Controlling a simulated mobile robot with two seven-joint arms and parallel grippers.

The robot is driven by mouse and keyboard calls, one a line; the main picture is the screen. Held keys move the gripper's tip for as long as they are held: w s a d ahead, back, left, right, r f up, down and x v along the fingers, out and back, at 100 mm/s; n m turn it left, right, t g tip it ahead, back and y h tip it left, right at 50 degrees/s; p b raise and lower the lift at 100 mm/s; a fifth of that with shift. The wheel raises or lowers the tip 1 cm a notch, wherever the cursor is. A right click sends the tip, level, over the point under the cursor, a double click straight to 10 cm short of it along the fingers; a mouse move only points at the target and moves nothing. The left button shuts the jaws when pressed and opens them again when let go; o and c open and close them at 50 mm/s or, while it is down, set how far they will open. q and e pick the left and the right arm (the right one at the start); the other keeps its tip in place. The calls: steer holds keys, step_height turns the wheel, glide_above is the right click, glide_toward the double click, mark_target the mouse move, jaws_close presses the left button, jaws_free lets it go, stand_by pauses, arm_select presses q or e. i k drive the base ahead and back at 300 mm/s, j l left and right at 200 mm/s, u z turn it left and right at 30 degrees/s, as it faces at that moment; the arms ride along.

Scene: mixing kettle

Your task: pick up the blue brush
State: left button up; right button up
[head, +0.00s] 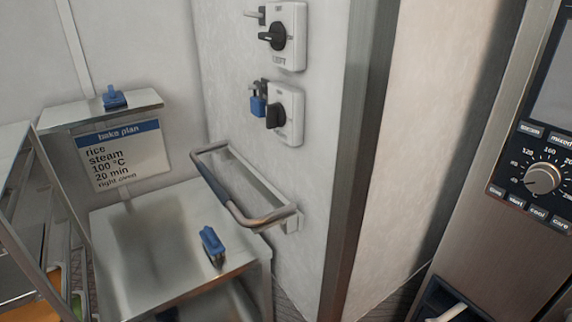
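Two small blue objects could be the brush, and I cannot tell which is. One blue object (212,241) stands near the right edge of the steel worktop, with a short pale part below it. Another blue object (114,97) sits on the small steel wall shelf (75,116) above the sign. Neither of my grippers is in view, and nothing is touching either blue object.
A metal wall rail (268,218) with a blue section juts out above the steel worktop (140,222). A rack (22,190) stands at left. Two wall switches (288,35), one with a blue padlock (258,106), are above. An oven panel (540,165) is at right.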

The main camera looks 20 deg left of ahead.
mark_target(211, 241)
steer(key=i+j+u, duration=0.1)
steer(key=u, duration=0.8)
steer(key=i+u, duration=0.2)
steer(key=u, duration=0.2)
steer(key=i+u, duration=0.25)
steer(key=u, duration=0.15)
steer(key=i+l+u, duration=0.2)
steer(key=u, duration=0.2)
